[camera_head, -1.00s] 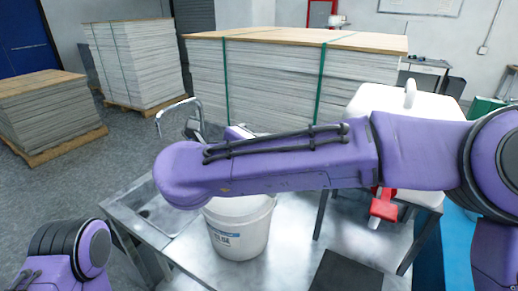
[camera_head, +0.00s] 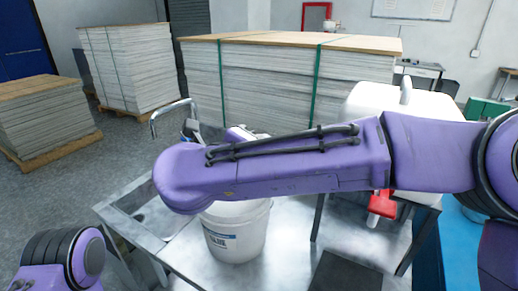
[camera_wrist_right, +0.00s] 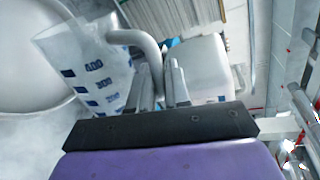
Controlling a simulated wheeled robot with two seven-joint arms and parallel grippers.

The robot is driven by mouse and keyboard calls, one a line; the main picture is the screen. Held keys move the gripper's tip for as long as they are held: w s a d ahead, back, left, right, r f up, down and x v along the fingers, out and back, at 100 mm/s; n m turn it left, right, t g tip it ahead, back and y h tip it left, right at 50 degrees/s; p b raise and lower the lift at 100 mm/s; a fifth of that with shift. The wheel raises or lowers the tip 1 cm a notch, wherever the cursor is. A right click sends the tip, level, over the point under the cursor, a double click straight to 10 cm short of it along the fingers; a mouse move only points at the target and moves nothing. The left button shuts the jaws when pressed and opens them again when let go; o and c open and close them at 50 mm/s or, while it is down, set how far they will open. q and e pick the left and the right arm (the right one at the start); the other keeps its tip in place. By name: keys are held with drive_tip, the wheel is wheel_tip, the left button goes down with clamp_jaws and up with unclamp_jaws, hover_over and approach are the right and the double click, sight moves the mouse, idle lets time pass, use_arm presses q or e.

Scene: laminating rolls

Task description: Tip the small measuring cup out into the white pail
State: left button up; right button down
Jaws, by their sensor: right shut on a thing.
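The white pail (camera_head: 240,243) stands upright on the steel table, its top partly hidden behind my right arm in the head view. In the right wrist view a large pale round shape at the left looks like the pail (camera_wrist_right: 40,95). The measuring cup (camera_wrist_right: 88,68) is translucent with blue marks and numbers; it is tilted and overlaps the pail's outline. My right gripper (camera_wrist_right: 161,72) is shut on the cup's grey handle. Whether anything is in the cup or pouring out, I cannot tell. My left gripper is outside the views; only my left arm shows.
A sink with a curved tap (camera_head: 168,108) is at the table's left. A dark flat square (camera_head: 345,272) lies at the front right. A large white container with a red tap (camera_head: 382,203) stands at the right. Stacks of sheets (camera_head: 255,82) stand behind.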

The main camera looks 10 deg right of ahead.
drive_tip(key=shift+s+d+f+m+t+y+b, duration=0.35)
drive_tip(key=shift+d+f+b, duration=0.25)
drive_tip(key=shift+b, duration=1.15)
drive_tip(key=shift+s+d+f+m+t+y+b, duration=0.25)
drive_tip(key=shift+d+f+m+b, duration=0.25)
drive_tip(key=shift+b, duration=1.2)
drive_tip(key=shift+f+b, duration=0.25)
drive_tip(key=shift+b, duration=0.1)
drive_tip(key=shift+s+d+f+m+t+y+b, duration=0.25)
drive_tip(key=shift+d+m+b, duration=0.2)
drive_tip(key=shift+b, duration=1.15)
drive_tip(key=shift+s+d+f+m+t+y+b, duration=0.1)
drive_tip(key=shift+d+f+m+t+y+b, duration=0.2)
drive_tip(key=shift+b, duration=1.3)
drive_tip(key=shift+d+r, duration=0.15)
drive_tip(key=shift+r, duration=0.05)
